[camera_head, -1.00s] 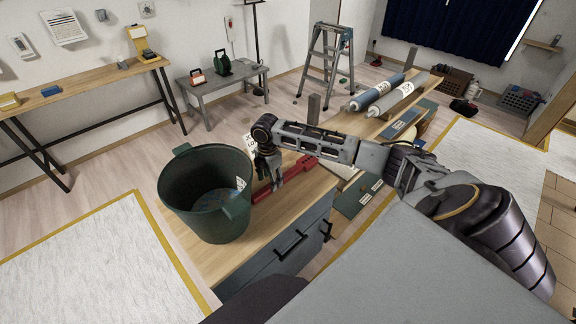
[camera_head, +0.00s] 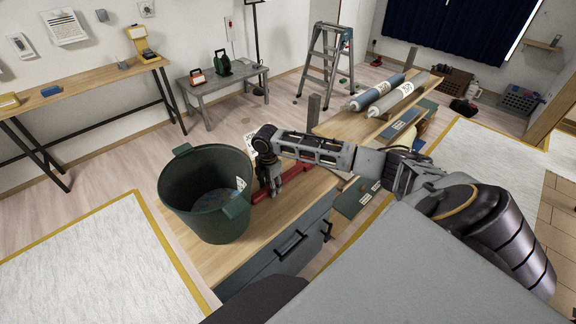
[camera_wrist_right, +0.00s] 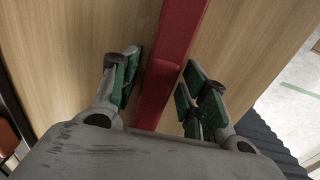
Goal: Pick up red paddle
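The red paddle (camera_head: 296,170) lies on the wooden top of the cabinet, right of the green bucket. My right gripper (camera_head: 271,192) points down over the paddle, close to the bucket's rim. In the right wrist view the paddle's red bar (camera_wrist_right: 170,65) runs between the green-padded fingers of the gripper (camera_wrist_right: 163,84). The fingers are open, one on each side, with a gap visible to the bar. Part of the paddle is hidden behind the gripper and forearm in the head view. My left gripper is not in view.
The dark green bucket (camera_head: 180,205) stands left of the gripper on the wooden worktop (camera_head: 235,252). Wallpaper rolls (camera_head: 377,92) lie farther back on a board. The worktop in front of the paddle is clear.

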